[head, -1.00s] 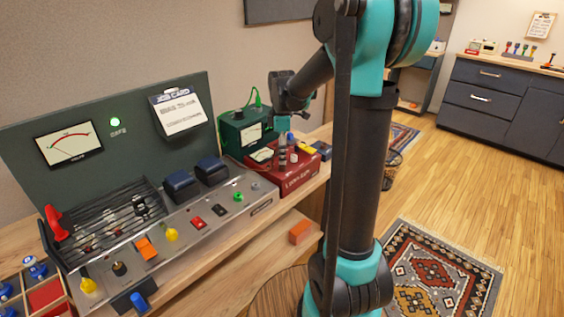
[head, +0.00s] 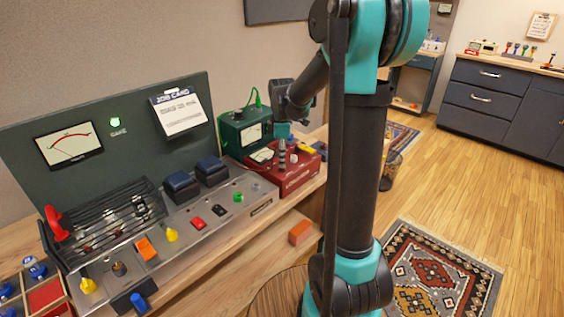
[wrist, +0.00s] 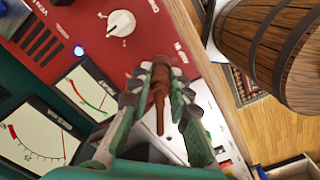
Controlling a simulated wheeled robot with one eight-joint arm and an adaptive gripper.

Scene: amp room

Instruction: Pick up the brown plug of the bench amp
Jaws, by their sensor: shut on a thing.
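The brown plug (wrist: 160,98) shows in the wrist view, long and narrow, between the fingertips of my gripper (wrist: 160,76). My gripper is shut on it, over a red panel with a white knob. I cannot tell whether the plug's hidden end touches the panel. In the head view my gripper (head: 282,150) points down over the red box (head: 297,180) at the right end of the bench; the plug cannot be made out there. The large bench unit (head: 110,122), with a green back panel, meter and lit green lamp, stands to the left.
A green meter box (head: 232,133) with a green lead stands behind the red box. A wooden barrel (wrist: 262,42) is at the upper right in the wrist view. An orange block (head: 300,232) lies on the lower shelf. The floor to the right is open, with a patterned rug (head: 436,275).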

